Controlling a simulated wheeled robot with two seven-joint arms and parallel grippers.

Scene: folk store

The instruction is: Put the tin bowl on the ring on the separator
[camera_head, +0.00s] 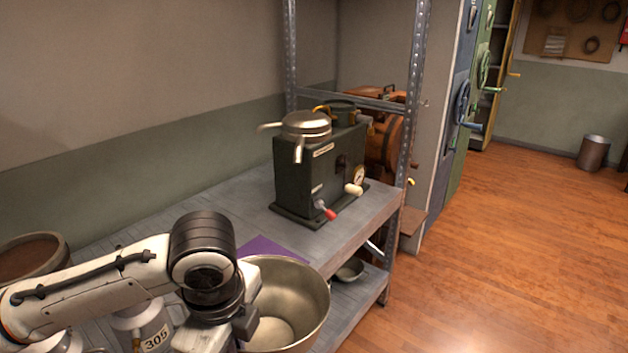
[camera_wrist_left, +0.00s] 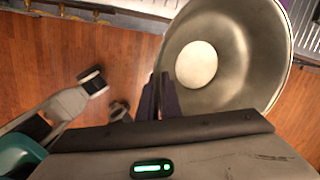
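The tin bowl (camera_head: 313,300) is wide, deep and pale metal, at the bottom centre of the head view. It fills the upper right of the left wrist view (camera_wrist_left: 235,75), empty inside. My left gripper (camera_wrist_left: 160,97) is shut on the bowl's near rim, one dark finger beside the wall. The bowl hangs clear of the shelf's front edge, with floor below. The separator (camera_head: 315,178) is a dark green box on the shelf, with a tin top (camera_head: 306,124) with spouts. A yellow ring-like part (camera_head: 322,108) shows behind that top, partly hidden.
The grey shelf (camera_head: 245,212) has a metal post (camera_head: 413,95) right of the separator. A purple sheet (camera_head: 268,246) lies behind the bowl. A numbered can (camera_head: 150,335) and a round sieve-like tub (camera_head: 35,257) stand at left. A small bowl (camera_head: 350,269) sits on the lower shelf.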

